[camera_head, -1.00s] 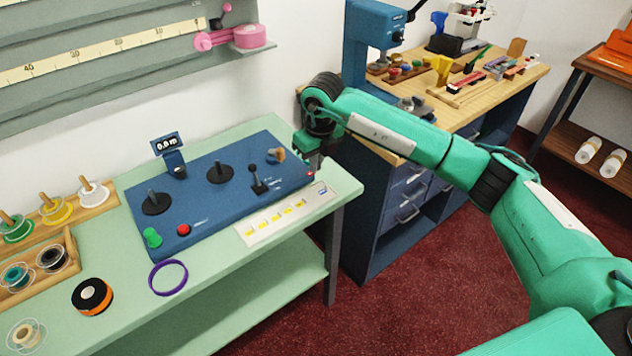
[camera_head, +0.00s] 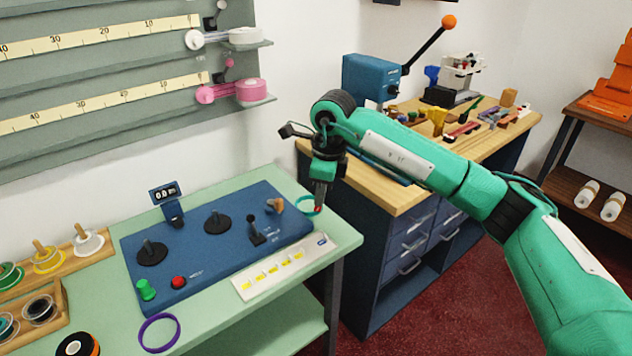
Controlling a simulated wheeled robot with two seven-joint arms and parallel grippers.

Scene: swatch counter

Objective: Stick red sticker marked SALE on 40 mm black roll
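My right gripper (camera_head: 318,205) points down over the right end of the green counter. Its fingers look closed, with a small red piece (camera_head: 317,209) at the tips, likely the red sticker; no lettering is legible. A black spool (camera_head: 40,309) sits in the wooden tray. No width marking can be read on either. My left gripper is out of view.
The blue machine (camera_head: 210,245) with knobs and a lever fills the middle of the counter (camera_head: 215,312). A white card with yellow labels (camera_head: 285,268) lies in front. A purple ring (camera_head: 158,333) lies front left; a teal ring (camera_head: 306,205) is behind my gripper.

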